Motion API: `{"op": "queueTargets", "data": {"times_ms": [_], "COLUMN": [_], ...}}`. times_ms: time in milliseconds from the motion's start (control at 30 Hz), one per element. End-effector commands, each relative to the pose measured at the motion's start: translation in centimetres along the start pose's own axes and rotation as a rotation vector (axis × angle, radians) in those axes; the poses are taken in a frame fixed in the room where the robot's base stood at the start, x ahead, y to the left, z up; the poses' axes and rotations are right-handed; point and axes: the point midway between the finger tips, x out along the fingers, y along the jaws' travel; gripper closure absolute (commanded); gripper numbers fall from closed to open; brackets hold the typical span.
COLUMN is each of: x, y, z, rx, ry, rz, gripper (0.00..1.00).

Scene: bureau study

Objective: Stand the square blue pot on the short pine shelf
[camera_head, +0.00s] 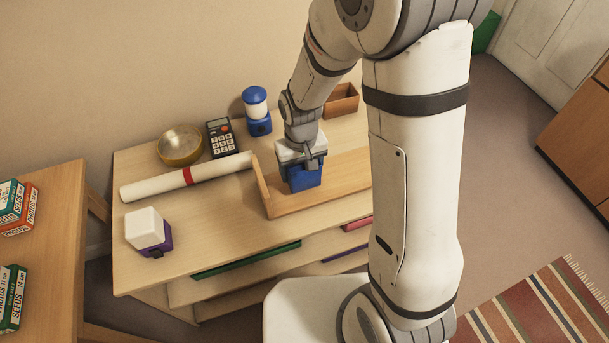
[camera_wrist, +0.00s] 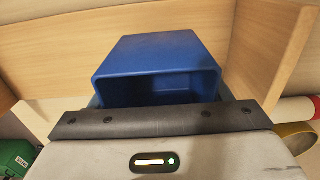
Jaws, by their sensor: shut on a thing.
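The square blue pot (camera_head: 305,178) is held in my gripper (camera_head: 304,163), which is shut on it. In the wrist view the pot (camera_wrist: 160,52) shows its blue side and part of its dark, open mouth, with a finger at each side. The short pine shelf (camera_head: 340,187) lies on the bureau, with an upright end board at its left. The pot is at the shelf's left part, close to that end board. In the wrist view pale wood boards of the shelf (camera_wrist: 262,50) surround the pot. I cannot tell whether the pot's base touches the shelf. My arm hides the shelf's right end.
On the bureau (camera_head: 190,220) are a rolled paper tube (camera_head: 160,185), brass bowl (camera_head: 180,150), calculator (camera_head: 222,138), blue-and-white lantern (camera_head: 256,108), brown box (camera_head: 342,101) and white-and-purple block (camera_head: 146,231). Seed boxes (camera_head: 12,285) stand on a table at left.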

Motion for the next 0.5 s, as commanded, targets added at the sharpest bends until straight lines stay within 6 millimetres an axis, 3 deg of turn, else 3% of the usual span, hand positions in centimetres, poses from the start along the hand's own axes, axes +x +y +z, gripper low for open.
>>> {"op": "queueTargets", "data": {"times_ms": [200, 500], "x": [3.1, 3.3], "y": [0.0, 0.1], "z": [0.0, 0.0], "rx": [0.001, 0.002], "ry": [-0.002, 0.000], "rz": [0.000, 0.000], "gripper": [0.54, 0.54]}}
